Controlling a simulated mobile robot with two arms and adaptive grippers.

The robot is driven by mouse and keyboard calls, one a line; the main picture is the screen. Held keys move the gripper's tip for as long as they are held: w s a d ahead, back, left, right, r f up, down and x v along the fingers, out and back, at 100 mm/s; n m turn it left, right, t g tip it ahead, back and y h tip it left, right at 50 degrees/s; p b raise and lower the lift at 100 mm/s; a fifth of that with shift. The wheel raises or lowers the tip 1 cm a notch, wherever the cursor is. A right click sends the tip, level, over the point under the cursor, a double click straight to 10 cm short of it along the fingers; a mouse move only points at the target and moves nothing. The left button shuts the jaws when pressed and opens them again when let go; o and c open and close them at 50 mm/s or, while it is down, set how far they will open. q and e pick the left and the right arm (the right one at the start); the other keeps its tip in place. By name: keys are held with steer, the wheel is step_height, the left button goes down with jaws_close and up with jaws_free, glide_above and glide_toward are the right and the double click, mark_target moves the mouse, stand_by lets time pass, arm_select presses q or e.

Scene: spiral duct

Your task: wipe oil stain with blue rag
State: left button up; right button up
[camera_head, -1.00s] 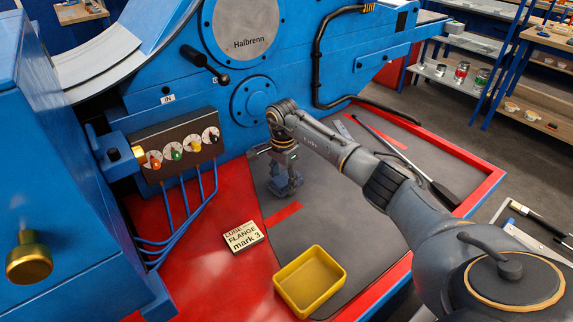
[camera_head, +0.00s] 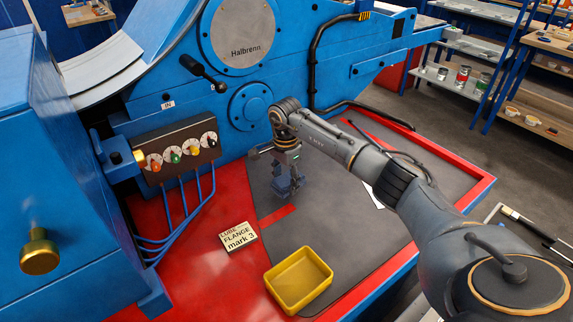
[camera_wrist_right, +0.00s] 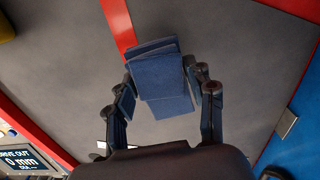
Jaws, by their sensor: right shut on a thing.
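The blue rag (camera_wrist_right: 160,78) is a folded dark blue cloth. It sits between the fingers of my right gripper (camera_wrist_right: 162,98) in the right wrist view. In the head view my right gripper (camera_head: 288,190) is low over the grey mat, just behind a red strip, with the dark blue rag at its tips. The gripper is shut on the rag. I cannot tell whether the rag touches the mat. No oil stain can be made out; the rag and arm hide part of the mat. My left gripper is not in view.
A yellow tray (camera_head: 326,293) and a "LUBE FLANGE mark 3" box (camera_head: 238,237) stand in front of the gripper. The blue machine (camera_head: 290,60) with a knob panel (camera_head: 178,150) rises behind. The grey mat (camera_head: 335,235) is clear between tray and arm.

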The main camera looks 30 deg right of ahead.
steer(key=shift+r, duration=0.7)
steer(key=shift+s+r+p, duration=0.1)
steer(key=shift+r+p, duration=0.7)
steer(key=shift+r, duration=0.05)
steer(key=shift+r+p, duration=0.35)
steer(key=shift+r, duration=0.15)
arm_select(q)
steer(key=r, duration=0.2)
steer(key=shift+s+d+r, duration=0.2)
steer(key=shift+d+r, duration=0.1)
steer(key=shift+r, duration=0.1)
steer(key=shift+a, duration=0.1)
